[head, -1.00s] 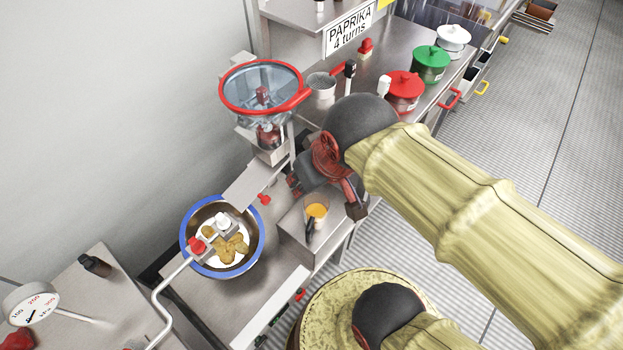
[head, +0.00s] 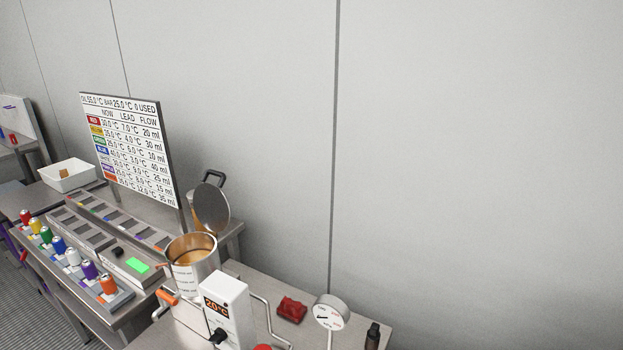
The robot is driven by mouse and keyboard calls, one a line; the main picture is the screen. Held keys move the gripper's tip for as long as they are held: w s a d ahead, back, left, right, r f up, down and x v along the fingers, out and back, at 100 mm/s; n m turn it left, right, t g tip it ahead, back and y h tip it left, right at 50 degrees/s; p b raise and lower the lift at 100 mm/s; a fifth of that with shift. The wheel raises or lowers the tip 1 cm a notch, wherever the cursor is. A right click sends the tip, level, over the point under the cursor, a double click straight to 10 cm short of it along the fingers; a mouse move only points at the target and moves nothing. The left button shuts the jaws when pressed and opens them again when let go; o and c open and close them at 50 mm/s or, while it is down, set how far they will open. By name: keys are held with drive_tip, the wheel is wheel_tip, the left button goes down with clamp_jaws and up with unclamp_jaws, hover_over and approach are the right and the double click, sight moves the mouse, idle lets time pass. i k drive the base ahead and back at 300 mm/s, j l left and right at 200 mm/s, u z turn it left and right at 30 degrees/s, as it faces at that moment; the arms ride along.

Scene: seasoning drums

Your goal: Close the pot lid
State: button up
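In the head view a metal pot (head: 192,262) stands on the steel table at the lower middle. Its mouth is uncovered and something orange-brown shows inside. The round grey pot lid (head: 211,208) stands raised and tilted up at the pot's back right, with a dark handle (head: 213,178) at its top. An orange-tipped handle (head: 167,297) sits low on the near left of the pot. My gripper is not in view.
A white box with a red display (head: 226,306) stands just in front of the pot. A dial gauge (head: 331,312), red object (head: 292,309) and dark bottle (head: 373,335) are right. A sign board (head: 130,150), several coloured cans (head: 58,246) and a white bin (head: 67,175) are left.

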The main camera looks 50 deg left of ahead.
sight(212, 208)
drive_tip(key=u, duration=2.4)
drive_tip(key=i+j, duration=0.4)
drive_tip(key=i+j+z, duration=0.1)
drive_tip(key=i+j, duration=0.3)
drive_tip(key=j, duration=0.2)
